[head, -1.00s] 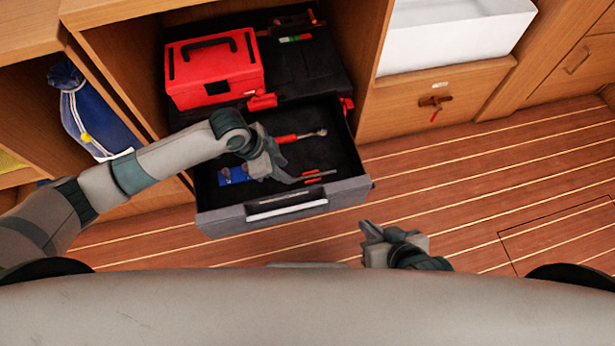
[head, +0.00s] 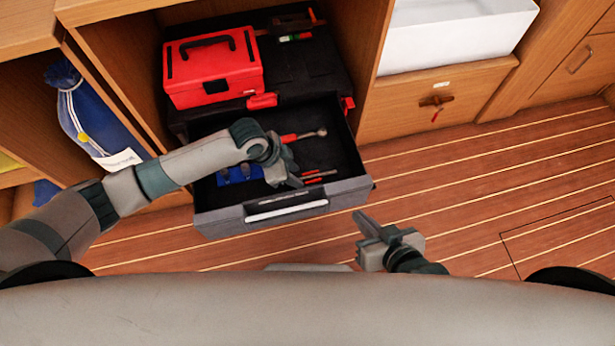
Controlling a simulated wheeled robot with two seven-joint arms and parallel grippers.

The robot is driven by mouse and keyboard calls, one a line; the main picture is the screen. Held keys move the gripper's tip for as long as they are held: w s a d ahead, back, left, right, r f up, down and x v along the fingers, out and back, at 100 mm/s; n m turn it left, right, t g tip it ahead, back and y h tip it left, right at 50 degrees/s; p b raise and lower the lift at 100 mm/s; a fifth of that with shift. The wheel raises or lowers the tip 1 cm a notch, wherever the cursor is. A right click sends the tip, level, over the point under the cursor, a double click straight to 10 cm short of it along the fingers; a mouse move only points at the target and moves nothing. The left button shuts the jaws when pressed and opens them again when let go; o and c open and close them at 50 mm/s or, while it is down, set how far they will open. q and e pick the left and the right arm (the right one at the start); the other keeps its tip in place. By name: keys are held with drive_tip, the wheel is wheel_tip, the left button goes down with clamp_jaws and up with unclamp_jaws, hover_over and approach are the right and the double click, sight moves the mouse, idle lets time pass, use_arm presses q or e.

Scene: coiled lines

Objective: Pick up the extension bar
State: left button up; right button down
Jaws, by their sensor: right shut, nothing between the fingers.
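The open drawer (head: 340,190) holds a red-handled tool with a metal head (head: 306,135) at the back. A smaller tool with red parts (head: 318,176) lies at the front right, and a blue item (head: 238,174) lies at the left. I cannot tell which of these, if any, is the extension bar. My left gripper (head: 295,182) reaches over the drawer, its tips close to the smaller red tool's left end; its jaws are too small and angled to read. My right gripper (head: 361,220) is shut and empty, in front of the drawer's right corner.
A red toolbox (head: 212,75) sits on a black case behind the drawer. A blue bag (head: 85,115) stands in the left compartment. A white bin (head: 455,35) is at upper right, above a closed wooden drawer (head: 435,100). The plank floor (head: 470,200) at right is clear.

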use_arm(q)
drive_tip(key=shift+d+f, duration=0.2)
drive_tip(key=shift+f, duration=0.4)
use_arm(e)
drive_tip(key=shift+w+a+r+t, duration=0.15)
drive_tip(key=shift+w+r+t, duration=0.15)
drive_tip(key=shift+w+r, duration=0.1)
use_arm(q)
drive_tip(key=shift+c, duration=0.3)
clamp_jaws()
use_arm(e)
drive_tip(key=shift+f, duration=0.1)
use_arm(q)
drive_tip(key=shift+r, duration=0.1)
